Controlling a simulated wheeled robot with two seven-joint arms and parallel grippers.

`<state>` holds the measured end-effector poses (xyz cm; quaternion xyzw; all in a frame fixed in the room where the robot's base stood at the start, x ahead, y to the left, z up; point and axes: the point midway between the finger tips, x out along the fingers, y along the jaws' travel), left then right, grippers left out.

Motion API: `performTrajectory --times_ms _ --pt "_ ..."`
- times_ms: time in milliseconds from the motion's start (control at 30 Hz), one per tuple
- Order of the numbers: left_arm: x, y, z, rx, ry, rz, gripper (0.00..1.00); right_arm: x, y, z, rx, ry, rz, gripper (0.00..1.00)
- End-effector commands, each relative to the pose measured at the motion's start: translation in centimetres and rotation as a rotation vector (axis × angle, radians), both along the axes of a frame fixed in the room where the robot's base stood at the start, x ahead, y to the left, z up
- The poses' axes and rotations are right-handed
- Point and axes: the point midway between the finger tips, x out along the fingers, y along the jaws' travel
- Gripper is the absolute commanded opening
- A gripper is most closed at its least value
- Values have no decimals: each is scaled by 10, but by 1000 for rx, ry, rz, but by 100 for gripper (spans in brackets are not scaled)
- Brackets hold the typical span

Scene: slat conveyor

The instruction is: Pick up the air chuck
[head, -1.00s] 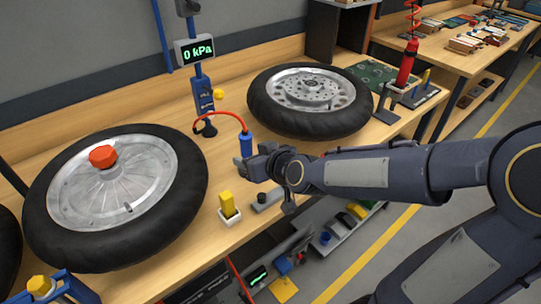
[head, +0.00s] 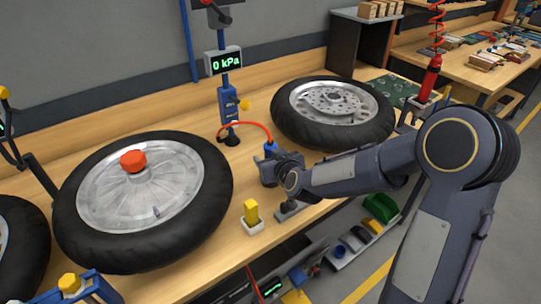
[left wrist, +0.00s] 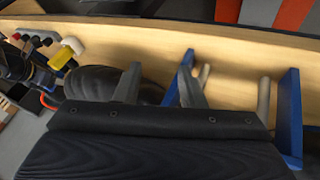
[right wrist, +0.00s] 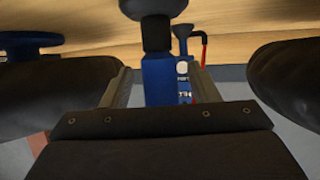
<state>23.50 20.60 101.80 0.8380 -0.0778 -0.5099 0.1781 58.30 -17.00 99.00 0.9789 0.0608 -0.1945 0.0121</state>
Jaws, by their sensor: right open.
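A wheel with a red cap (head: 62,222) lies to the left and another wheel (head: 290,128) behind to the right. A gauge post (head: 227,100) stands behind the chuck. A yellow block in a white holder (head: 251,212) is near the front edge. A blue rack (left wrist: 290,115) is near my left gripper.

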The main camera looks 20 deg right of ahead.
Motion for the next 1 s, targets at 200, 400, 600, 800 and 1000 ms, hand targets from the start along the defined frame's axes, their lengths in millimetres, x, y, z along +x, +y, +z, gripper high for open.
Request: performTrajectory --times_ms 200,400,600,800,1000 --pt "0 0 0 0 0 0 36 0 0 0 0 0 1 51" --pt "0 0 0 0 0 0 36 0 0 0 0 1 1 25" --pt "0 0 0 0 0 0 36 0 0 0 0 -1 0 4" --pt "0 0 0 0 0 0 36 0 0 1 0 -1 0 4" --pt "0 0 3 0 0 0 36 0 0 14 -1 -3 0 4"
